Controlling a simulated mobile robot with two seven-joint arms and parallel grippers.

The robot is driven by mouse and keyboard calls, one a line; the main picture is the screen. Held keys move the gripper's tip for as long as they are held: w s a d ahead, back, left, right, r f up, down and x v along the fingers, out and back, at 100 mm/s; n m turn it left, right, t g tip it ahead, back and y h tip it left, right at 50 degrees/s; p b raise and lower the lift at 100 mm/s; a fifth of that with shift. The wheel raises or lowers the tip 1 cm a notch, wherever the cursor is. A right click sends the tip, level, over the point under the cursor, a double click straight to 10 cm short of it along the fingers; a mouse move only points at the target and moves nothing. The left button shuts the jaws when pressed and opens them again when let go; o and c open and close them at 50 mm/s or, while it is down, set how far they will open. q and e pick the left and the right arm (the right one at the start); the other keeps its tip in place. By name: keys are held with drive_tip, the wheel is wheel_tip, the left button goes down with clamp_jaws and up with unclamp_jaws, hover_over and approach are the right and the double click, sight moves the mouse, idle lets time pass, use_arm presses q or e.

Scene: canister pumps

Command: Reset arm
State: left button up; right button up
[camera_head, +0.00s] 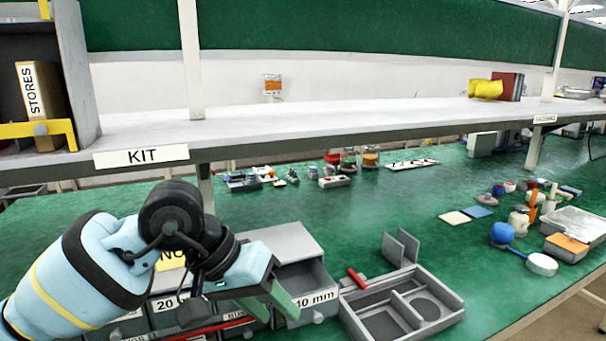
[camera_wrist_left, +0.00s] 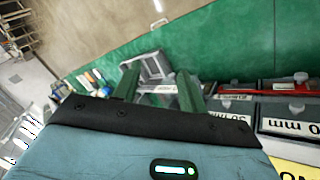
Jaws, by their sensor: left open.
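My left gripper (camera_head: 268,303) is in the lower middle of the head view, in front of the grey drawer units. Its two green fingers are apart with nothing between them. In the left wrist view the same open fingers (camera_wrist_left: 158,92) point toward a grey tray (camera_wrist_left: 146,66) beyond them. My left arm hides part of the other drawers. My right gripper is not in either view.
A grey compartment tray (camera_head: 452,299) stands right of the drawers, with a red-handled item (camera_head: 357,277) at its left edge. The KIT shelf (camera_head: 250,137) runs above the green bench (camera_head: 330,220). Small parts stand at the back and right. The bench middle is clear.

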use_arm(q)
drive_tip(key=s+d+n+g+h+p, duration=0.25)
drive_tip(key=s+d+n+h, duration=0.45)
drive_tip(key=n+h, duration=0.9)
drive_tip(key=a+f+m+t+y+p, duration=0.1)
drive_tip(key=a+f+m+t+y, duration=0.7)
drive_tip(key=m, duration=0.7)
drive_tip(key=a+f+m+t+y+p, duration=0.1)
drive_tip(key=a+f+m+t+y, duration=0.45)
drive_tip(key=f+m+t, duration=0.8)
drive_tip(key=s+a+f+n+g+y, duration=0.3)
drive_tip(key=s+f+n, duration=0.4)
drive_tip(key=s, duration=0.4)
drive_tip(key=s+a+f+n+g+y+p, duration=0.1)
drive_tip(key=s+a+f+n+g+y, duration=0.3)
drive_tip(key=s, duration=0.7)
wheel_tip(320, 180, down, 5)
drive_tip(key=a+n+g, duration=0.2)
drive_tip(key=n+g, duration=0.1)
drive_tip(key=g, duration=0.1)
drive_tip(key=shift+s, duration=0.4)
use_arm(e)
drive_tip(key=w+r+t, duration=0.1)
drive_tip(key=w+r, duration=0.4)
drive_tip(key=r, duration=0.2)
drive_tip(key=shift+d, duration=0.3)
